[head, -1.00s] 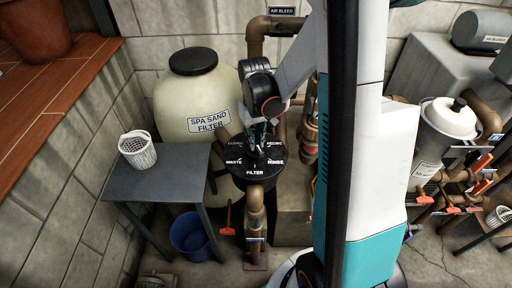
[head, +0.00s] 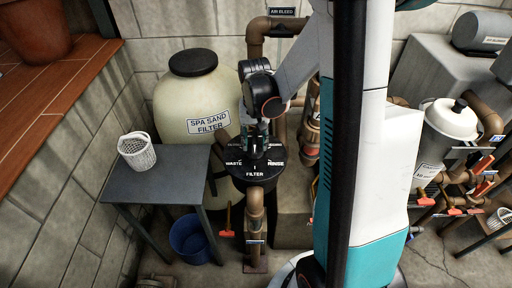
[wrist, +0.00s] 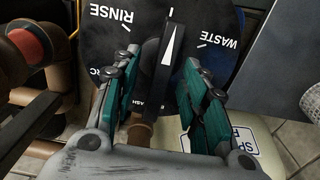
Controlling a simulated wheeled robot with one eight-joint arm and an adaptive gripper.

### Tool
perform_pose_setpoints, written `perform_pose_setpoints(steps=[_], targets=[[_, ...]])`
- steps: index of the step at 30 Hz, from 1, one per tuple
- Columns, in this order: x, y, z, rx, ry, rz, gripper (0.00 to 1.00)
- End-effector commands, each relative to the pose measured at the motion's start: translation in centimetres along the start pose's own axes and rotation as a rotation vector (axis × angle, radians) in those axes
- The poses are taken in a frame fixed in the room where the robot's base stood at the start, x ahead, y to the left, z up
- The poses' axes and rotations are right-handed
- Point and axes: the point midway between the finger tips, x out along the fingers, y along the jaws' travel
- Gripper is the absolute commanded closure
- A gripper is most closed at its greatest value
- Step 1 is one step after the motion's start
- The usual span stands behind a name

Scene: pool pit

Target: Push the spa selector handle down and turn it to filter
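The spa selector (head: 256,170) is a black round dial with white position words, beside the spa sand filter (head: 190,95). In the wrist view its handle (wrist: 165,70) is a black bar with a white arrow. The arrow points up the picture at a white tick between RINSE and WASTE, the side where FILTER stands in the head view. My gripper (wrist: 162,62) is open, with one teal finger on each side of the handle and a visible gap to it. In the head view my gripper (head: 257,147) hides most of the handle, and I cannot tell the handle's height.
A grey table (head: 150,185) with a white basket (head: 137,151) stands left of the selector, a blue bucket (head: 190,238) below. Brown pipes (head: 255,212) rise in front and behind.

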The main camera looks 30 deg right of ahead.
Motion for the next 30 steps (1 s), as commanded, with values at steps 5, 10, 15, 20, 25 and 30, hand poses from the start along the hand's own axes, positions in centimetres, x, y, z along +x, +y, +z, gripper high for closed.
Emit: perform_pose_setpoints(steps=[5, 10, 15, 20, 25, 30], targets=[[0.0, 0.0, 0.0, 0.0, 0.0, 0.0, 0.6], [-0.5, 0.0, 0.0, 0.0, 0.0, 0.0, 0.6], [-2.4, 0.0, 0.0, -0.001, 0.0, 0.0, 0.6], [-4.5, 0.0, 0.0, -0.001, 0.0, 0.0, 0.6], [-6.6, 0.0, 0.0, -0.001, 0.0, 0.0, 0.6], [-7.1, 0.0, 0.0, -0.001, 0.0, 0.0, 0.6]])
